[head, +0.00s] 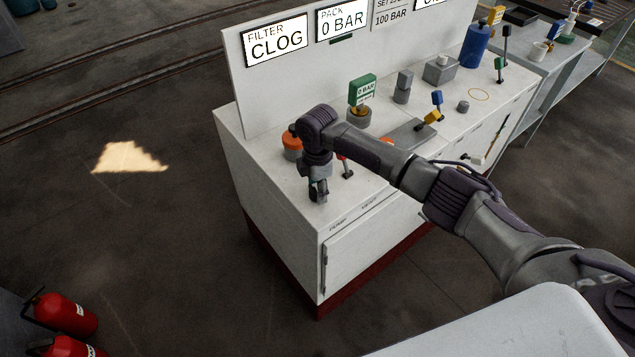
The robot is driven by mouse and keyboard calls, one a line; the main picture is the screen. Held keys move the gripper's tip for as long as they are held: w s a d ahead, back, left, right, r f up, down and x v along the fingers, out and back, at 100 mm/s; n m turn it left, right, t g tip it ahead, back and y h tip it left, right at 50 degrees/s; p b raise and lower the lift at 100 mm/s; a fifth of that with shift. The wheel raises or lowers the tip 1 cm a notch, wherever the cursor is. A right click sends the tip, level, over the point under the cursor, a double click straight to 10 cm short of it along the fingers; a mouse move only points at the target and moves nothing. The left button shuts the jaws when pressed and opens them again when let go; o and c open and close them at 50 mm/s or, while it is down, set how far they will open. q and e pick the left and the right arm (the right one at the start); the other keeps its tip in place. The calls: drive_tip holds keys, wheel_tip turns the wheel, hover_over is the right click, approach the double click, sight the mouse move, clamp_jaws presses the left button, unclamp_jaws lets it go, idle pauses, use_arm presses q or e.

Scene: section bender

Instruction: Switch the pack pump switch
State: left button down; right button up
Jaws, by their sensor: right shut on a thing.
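My right gripper (318,193) points down at the near left corner of the white bench top (262,137). Its fingers are closed low over the surface, behind a small dark label that seems to read PUMP (338,226). The pack pump switch appears to be between the fingers, which hide it, so its position cannot be told. The PACK display (342,20) on the upright panel reads 0 BAR. My left gripper is out of view.
A red-handled lever (345,166) stands just right of the gripper, and an orange-topped part (291,145) is behind it. A green 0 BAR gauge (362,90), blue-and-yellow valve handles (433,112) and a blue cylinder (475,45) stand further back. Fire extinguishers (68,313) are on the floor.

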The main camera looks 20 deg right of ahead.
drive_tip(key=m+p, duration=0.4)
drive_tip(key=shift+r+m, duration=0.2)
drive_tip(key=shift+m, duration=0.1)
drive_tip(key=shift+f+m+p, duration=0.15)
drive_tip(key=shift+m+p, duration=1.15)
drive_tip(key=shift+m, duration=1)
drive_tip(key=o, duration=1.1)
drive_tip(key=shift+o, duration=0.2)
wheel_tip(320, 180, up, 12)
